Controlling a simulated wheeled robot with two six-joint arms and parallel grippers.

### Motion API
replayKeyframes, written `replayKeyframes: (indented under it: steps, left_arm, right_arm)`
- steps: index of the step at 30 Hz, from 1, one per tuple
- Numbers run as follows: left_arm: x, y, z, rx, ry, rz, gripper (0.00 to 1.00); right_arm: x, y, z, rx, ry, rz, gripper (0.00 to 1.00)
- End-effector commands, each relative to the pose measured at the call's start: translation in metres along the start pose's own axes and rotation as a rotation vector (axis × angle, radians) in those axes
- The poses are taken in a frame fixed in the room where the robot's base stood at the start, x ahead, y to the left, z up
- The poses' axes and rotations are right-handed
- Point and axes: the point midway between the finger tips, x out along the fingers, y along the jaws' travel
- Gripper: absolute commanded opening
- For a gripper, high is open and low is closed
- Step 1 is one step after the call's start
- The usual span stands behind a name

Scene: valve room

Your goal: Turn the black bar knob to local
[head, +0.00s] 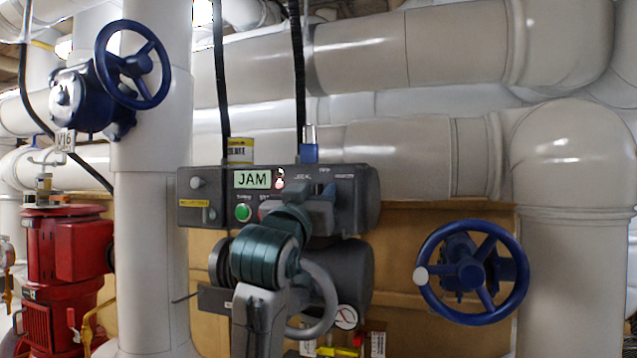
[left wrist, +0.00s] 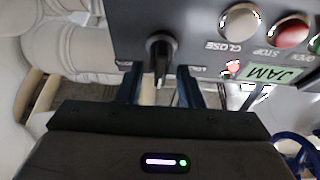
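The black bar knob (left wrist: 161,52) sticks out from the grey control panel (left wrist: 200,22) in the left wrist view. Its bar stands roughly upright in that picture. My left gripper (left wrist: 162,82) is open, with one dark blue finger on each side of the knob and a visible gap to both. I cannot tell how deep the fingertips reach. In the head view my left gripper (head: 318,205) is in front of the actuator's panel (head: 225,211) and hides the knob. My right gripper is in neither view.
The panel has a "JAM" display (head: 252,180), a green button (head: 243,213), and, in the left wrist view, a red button (left wrist: 290,32) and a white CLOSE button (left wrist: 240,22). A grey handwheel (head: 325,300) is below, behind my arm. A blue handwheel (head: 484,315) stands right.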

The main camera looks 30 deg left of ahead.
Motion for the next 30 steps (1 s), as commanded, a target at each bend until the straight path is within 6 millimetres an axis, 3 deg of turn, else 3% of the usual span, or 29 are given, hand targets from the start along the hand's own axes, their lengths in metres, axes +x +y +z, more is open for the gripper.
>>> replayKeyframes:
  steps: [6, 14, 19, 30]
  left_arm:
    - [0.0153, 0.0001, 0.0000, 0.000, 0.000, 0.000, 0.33]
    - [0.0158, 0.0001, 0.0006, 0.000, 0.000, 0.000, 0.33]
    - [0.0156, 0.0001, 0.0006, 0.000, 0.000, 0.000, 0.00]
    - [0.0154, 0.0003, 0.0027, -0.013, -0.004, -0.005, 0.00]
  right_arm:
    - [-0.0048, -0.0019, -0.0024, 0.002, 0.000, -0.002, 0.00]
    - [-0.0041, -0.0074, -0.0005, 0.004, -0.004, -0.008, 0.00]
    - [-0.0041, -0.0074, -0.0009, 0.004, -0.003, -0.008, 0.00]
    - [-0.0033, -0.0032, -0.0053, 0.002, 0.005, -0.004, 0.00]
